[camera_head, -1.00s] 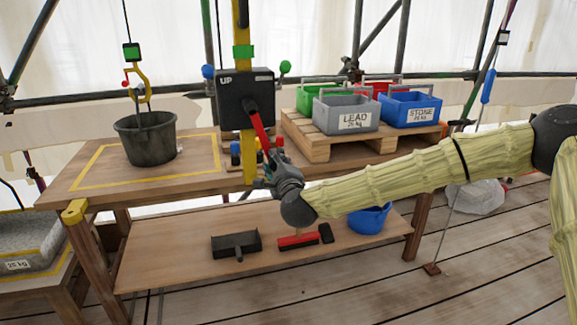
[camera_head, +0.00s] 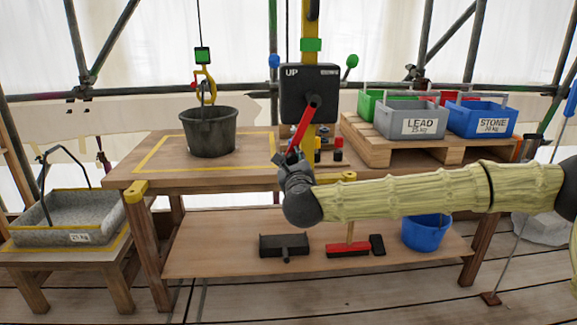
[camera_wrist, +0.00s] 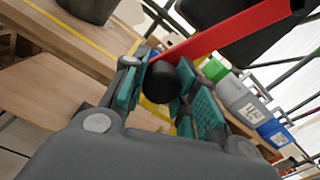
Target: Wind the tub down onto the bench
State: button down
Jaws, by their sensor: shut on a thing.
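The black tub (camera_head: 208,133) hangs upright from a yellow hook (camera_head: 205,84) over the yellow-outlined area of the wooden bench (camera_head: 150,181). I cannot tell if its base touches the bench. A black winch box (camera_head: 296,92) marked UP is on a yellow post and has a red crank arm (camera_head: 304,122). The crank now slants down and left. My gripper (camera_head: 289,158) is shut on the crank's black knob (camera_wrist: 161,84), between the teal finger pads in the wrist view. The tub's side partly shows there too (camera_wrist: 88,8).
A pallet (camera_head: 400,146) with grey LEAD (camera_head: 410,121), blue STONE (camera_head: 481,120), green and red crates stands right of the winch. The lower shelf holds a brush (camera_head: 284,245), a red tool (camera_head: 348,249) and a blue bucket (camera_head: 427,231). A grey stone tray (camera_head: 70,216) sits at left.

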jog(key=shift+a+r, duration=0.2)
jog(key=shift+r, duration=0.1)
jog(key=c, duration=1.1)
grip_release()
jog(key=shift+s, duration=0.15)
jog(key=s+d, duration=0.2)
jog(key=s, duration=0.9)
jog(key=shift+s, duration=0.3)
